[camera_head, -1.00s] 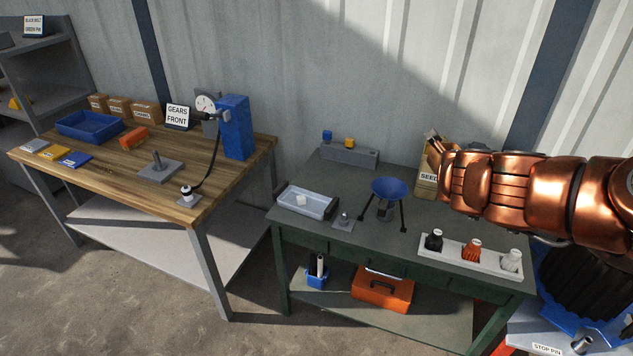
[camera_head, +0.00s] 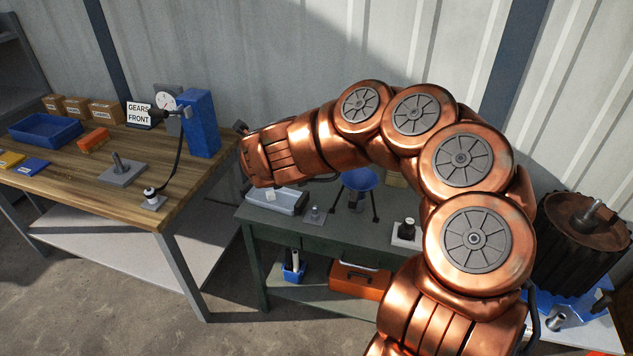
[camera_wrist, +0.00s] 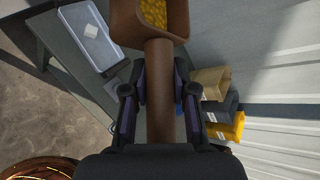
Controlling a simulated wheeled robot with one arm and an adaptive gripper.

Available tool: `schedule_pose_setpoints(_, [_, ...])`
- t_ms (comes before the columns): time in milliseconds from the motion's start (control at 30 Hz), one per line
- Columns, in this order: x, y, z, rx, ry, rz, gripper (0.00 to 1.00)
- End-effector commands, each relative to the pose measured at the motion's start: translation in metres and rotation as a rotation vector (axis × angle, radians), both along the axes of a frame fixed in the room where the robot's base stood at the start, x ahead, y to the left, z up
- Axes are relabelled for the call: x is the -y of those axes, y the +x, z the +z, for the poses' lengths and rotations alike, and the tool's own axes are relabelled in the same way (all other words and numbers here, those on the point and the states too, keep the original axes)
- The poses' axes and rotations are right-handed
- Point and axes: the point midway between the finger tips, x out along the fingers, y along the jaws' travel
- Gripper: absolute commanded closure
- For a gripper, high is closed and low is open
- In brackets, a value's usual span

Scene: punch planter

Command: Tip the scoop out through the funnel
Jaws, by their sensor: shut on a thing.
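My gripper (camera_wrist: 160,82) is shut on the brown handle of the scoop (camera_wrist: 159,55) in the wrist view. The scoop's bowl is at the top edge, partly cut off, with yellow grains (camera_wrist: 154,12) inside it. In the head view my arm hides the scoop and most of the gripper. The blue funnel (camera_head: 360,179) stands on a dark stand on the green table, partly behind my arm. I cannot make out the funnel in the wrist view.
A clear tray (camera_head: 290,203) with a white block lies left of the funnel; it also shows in the wrist view (camera_wrist: 70,42). The wooden bench (camera_head: 75,165) is at left.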

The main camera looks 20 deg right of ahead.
Motion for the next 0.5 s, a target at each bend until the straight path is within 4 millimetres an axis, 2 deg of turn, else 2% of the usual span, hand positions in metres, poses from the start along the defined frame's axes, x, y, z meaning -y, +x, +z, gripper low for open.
schedule_pose_setpoints(33, [0.009, 0.003, -0.018, -0.006, -0.005, -0.047, 1.00])
schedule_pose_setpoints(300, [0.065, 0.011, -0.085, -0.002, -0.005, -0.329, 1.00])
schedule_pose_setpoints(500, [0.105, 0.007, -0.122, 0.003, -0.005, -0.518, 1.00])
